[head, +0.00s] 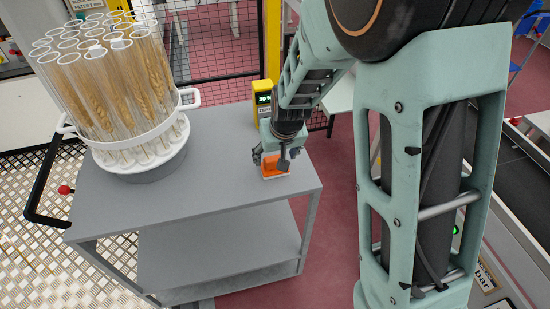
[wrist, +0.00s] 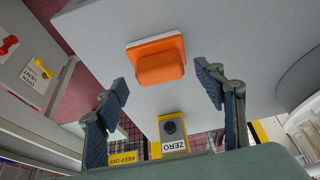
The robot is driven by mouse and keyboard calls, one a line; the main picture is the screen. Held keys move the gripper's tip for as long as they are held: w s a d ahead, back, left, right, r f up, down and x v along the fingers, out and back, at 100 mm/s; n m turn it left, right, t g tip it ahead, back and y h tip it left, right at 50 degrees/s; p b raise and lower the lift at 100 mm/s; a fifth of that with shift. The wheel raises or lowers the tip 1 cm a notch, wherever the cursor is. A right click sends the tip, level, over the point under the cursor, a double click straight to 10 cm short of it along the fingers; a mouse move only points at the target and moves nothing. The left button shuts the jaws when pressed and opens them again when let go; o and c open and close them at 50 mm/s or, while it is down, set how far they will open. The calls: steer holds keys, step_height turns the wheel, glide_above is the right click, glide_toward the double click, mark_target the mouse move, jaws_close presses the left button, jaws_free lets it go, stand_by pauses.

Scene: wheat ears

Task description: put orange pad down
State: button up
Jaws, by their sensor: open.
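The orange pad (head: 274,170) lies on the grey cart top (head: 215,150) near its right end. In the wrist view the pad (wrist: 160,66) is an orange block with a pale layer or base along its edge. My gripper (head: 271,157) is just over the pad in the head view and partly hides it. In the wrist view my gripper (wrist: 164,88) is open, with its two fingers well apart. The pad shows between and beyond the fingertips, and neither finger touches it there.
A round rack (head: 150,160) of clear tubes with wheat ears stands at the cart's left end. A yellow box with a display (head: 262,100) stands behind the cart's right end; a ZERO label (wrist: 174,146) shows in the wrist view. The cart's middle is clear.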

steer(key=v, duration=0.8)
steer(key=shift+s+r+p, duration=0.2)
steer(key=shift+r+p, duration=0.1)
steer(key=shift+r, duration=0.05)
steer(key=shift+d, duration=0.1)
